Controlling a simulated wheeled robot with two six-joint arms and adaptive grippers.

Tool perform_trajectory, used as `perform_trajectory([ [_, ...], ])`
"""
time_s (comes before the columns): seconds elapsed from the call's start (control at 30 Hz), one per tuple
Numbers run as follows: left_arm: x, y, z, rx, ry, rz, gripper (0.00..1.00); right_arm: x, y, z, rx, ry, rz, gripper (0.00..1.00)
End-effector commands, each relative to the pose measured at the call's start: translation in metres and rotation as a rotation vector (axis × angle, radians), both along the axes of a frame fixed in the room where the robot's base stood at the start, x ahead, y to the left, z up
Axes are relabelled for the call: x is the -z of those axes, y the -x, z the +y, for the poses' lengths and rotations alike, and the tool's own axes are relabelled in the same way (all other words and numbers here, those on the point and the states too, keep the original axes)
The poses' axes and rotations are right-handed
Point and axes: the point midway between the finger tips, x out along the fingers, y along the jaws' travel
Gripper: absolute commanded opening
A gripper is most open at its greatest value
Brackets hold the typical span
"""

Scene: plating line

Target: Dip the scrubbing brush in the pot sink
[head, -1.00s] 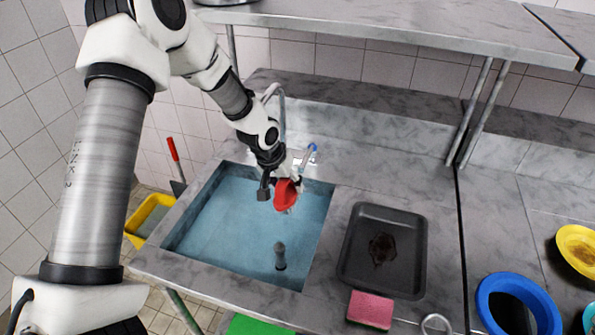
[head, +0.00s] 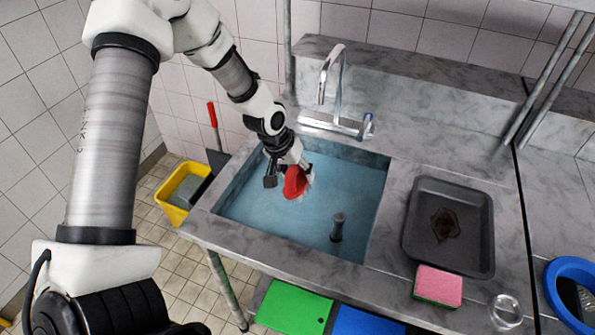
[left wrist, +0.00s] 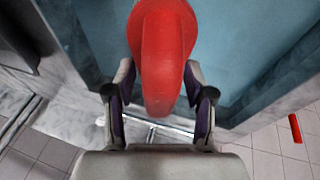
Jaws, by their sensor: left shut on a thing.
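My left gripper (head: 297,176) is shut on the red scrubbing brush (head: 295,183). The brush also shows large in the left wrist view (left wrist: 163,50), between the two fingers (left wrist: 160,103). The pot sink (head: 376,222) holds blue water. The brush is over the back left half of the basin; I cannot tell whether it touches the water. A dark upright pipe (head: 338,228) stands in the water to the right of the brush. My right gripper is not in view.
A faucet (head: 335,122) stands at the sink's back edge. A dark baking tray (head: 480,225) with a brown stain, a pink sponge (head: 438,286) and a glass (head: 505,311) are on the counter at right. A yellow bucket (head: 180,190) is on the floor at left.

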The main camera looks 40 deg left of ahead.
Motion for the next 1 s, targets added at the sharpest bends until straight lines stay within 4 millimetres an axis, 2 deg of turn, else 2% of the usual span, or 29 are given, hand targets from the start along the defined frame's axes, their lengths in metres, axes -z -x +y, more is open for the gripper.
perform_trajectory([
  [0.03,0.010,0.000,0.000,0.000,-0.001,-0.001,0.26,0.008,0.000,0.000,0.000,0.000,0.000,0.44],
  [0.8,0.103,-0.001,0.000,0.000,0.000,-0.001,0.26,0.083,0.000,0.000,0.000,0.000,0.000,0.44],
  [1.0,0.117,-0.001,0.000,0.001,-0.001,-0.001,0.26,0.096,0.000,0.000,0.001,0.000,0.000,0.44],
])
